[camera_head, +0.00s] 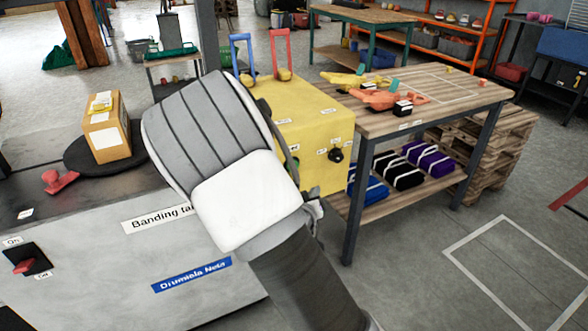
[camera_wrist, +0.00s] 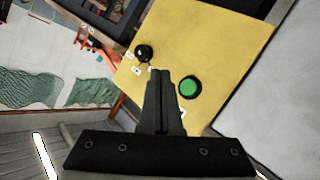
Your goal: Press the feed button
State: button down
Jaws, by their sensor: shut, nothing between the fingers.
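A round green button (camera_wrist: 190,87) sits on the yellow face of a box (camera_wrist: 226,48) in the wrist view. My gripper (camera_wrist: 162,76) is shut and empty, its fingertips just left of the green button in that picture. I cannot tell how far the tips are from the face. A round black knob (camera_wrist: 144,53) is on the same face, up and left of the tips. In the head view the yellow box (camera_head: 305,100) stands behind my arm, with the black knob (camera_head: 336,155) on its front. The green button is hidden there by my arm. Small labels are too small to read.
A wooden table (camera_head: 430,105) with orange and yellow tools stands right of the box. The grey banding table (camera_head: 100,265), with a red-lever switch (camera_head: 25,264), a cardboard box (camera_head: 105,130) and a dark round plate, is at left. Floor at lower right is clear.

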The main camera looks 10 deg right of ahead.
jog(key=shift+w, duration=0.1)
send_near(298, 166)
jog(key=shift+w+d+f+p, duration=0.2)
jog(key=shift+w+d+f, duration=0.35)
jog(key=shift+w+d, duration=0.35)
jog(key=shift+w+d+f+p, duration=0.2)
jog(key=shift+w+d+f, duration=0.45)
jog(key=shift+w, duration=0.4)
jog(key=shift+w+r, duration=0.15)
jog(key=shift+w, duration=0.05)
dwell(0.6)
jog(key=shift+w, duration=0.2)
jog(key=shift+w+a+p, duration=0.2)
jog(key=shift+w+p, duration=0.1)
jog(key=shift+w, duration=0.2)
dwell(0.7)
dwell(0.3)
jog(key=shift+s+d, duration=0.25)
jog(key=shift+s, duration=0.65)
jog(key=shift+s, duration=0.1)
jog(key=shift+s+d, duration=0.25)
jog(key=shift+s, duration=0.5)
jog(key=shift+s+d, duration=0.25)
jog(key=shift+s, duration=0.55)
jog(key=shift+s+d, duration=0.3)
jog(key=shift+s, duration=0.45)
